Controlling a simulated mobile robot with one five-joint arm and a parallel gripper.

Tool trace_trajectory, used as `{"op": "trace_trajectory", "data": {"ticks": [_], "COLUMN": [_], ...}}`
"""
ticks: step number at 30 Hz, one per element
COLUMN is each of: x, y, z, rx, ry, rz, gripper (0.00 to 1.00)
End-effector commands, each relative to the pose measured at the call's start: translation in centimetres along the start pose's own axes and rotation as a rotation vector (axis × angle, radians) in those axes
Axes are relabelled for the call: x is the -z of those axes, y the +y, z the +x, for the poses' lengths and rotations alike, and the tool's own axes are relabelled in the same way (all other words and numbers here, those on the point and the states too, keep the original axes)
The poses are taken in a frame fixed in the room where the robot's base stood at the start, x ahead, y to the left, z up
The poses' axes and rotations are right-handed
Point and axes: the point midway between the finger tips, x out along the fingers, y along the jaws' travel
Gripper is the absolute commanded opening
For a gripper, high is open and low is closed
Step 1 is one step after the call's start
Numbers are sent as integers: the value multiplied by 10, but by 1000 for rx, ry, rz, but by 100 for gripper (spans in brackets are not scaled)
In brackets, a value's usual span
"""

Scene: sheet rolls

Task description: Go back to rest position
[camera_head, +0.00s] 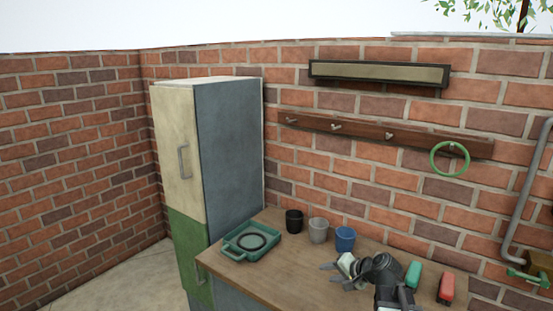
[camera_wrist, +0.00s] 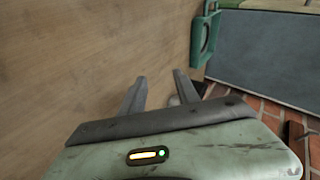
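My gripper (camera_head: 329,277) is low over the right part of the wooden bench (camera_head: 290,283), with its fingers pointing left. In the wrist view my gripper (camera_wrist: 161,76) has its two dark fingers apart, and nothing shows between them. The arm is folded near the front of the bench, and part of it is cut off by the lower picture edge. Whether the fingers touch the bench top cannot be told.
A green tray (camera_head: 232,254) holding a dark ring (camera_head: 251,240) sits at the bench's left. A black cup (camera_head: 294,220), a grey cup (camera_head: 318,231) and a blue cup (camera_head: 344,240) stand behind my gripper. Green (camera_head: 413,274) and red (camera_head: 446,289) objects lie right. A tall cabinet (camera_head: 230,150) stands left.

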Motion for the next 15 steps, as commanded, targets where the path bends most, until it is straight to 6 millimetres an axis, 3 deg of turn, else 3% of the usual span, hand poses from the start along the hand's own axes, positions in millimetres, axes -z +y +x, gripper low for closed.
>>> {"op": "trace_trajectory", "data": {"ticks": [1,3,5,7,9,12,15], "x": [-33,-74,-107,-139,-149,-148,-149], "y": [-16,-21,-20,-5,22,56,75], "z": [8,18,20,14,0,-23,-42], "rx": [-46,-125,-209,-333,-459,-596,-692], "ry": [-68,-157,-235,-325,-386,-443,-494], "rz": [-78,-189,-290,-409,-486,-536,-567], "gripper": [38,38,38,38,38,38,38]}}
